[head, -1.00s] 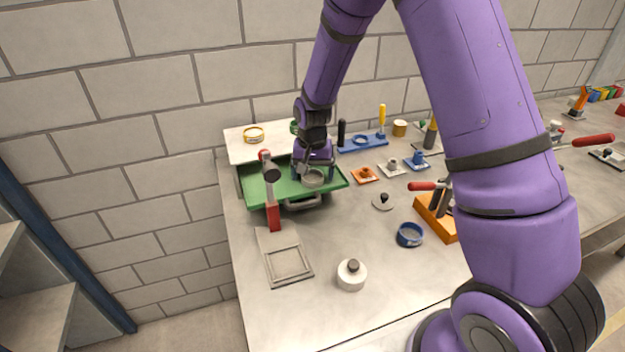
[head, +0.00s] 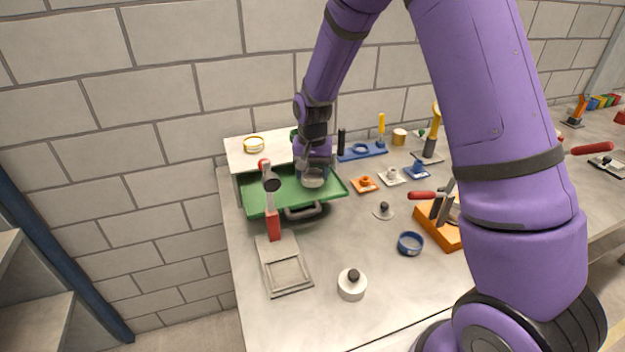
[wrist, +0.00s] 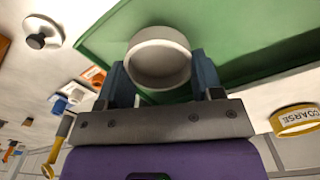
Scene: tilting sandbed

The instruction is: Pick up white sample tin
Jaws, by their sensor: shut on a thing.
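The white sample tin (wrist: 158,58) is a round, pale, shallow cylinder held between the two blue-grey fingers of my gripper (wrist: 160,72). In the head view the tin (head: 313,178) shows just below my gripper (head: 314,168), over the green tray (head: 262,196). My gripper is shut on its sides. The tin appears slightly above the tray floor, but the gap is hard to judge. My wrist hides part of the tray's back.
A white knobbed jar (head: 351,286), a blue ring (head: 410,243) and an orange block (head: 437,228) stand on the table. A yellow ring (head: 254,144) lies on the white board behind.

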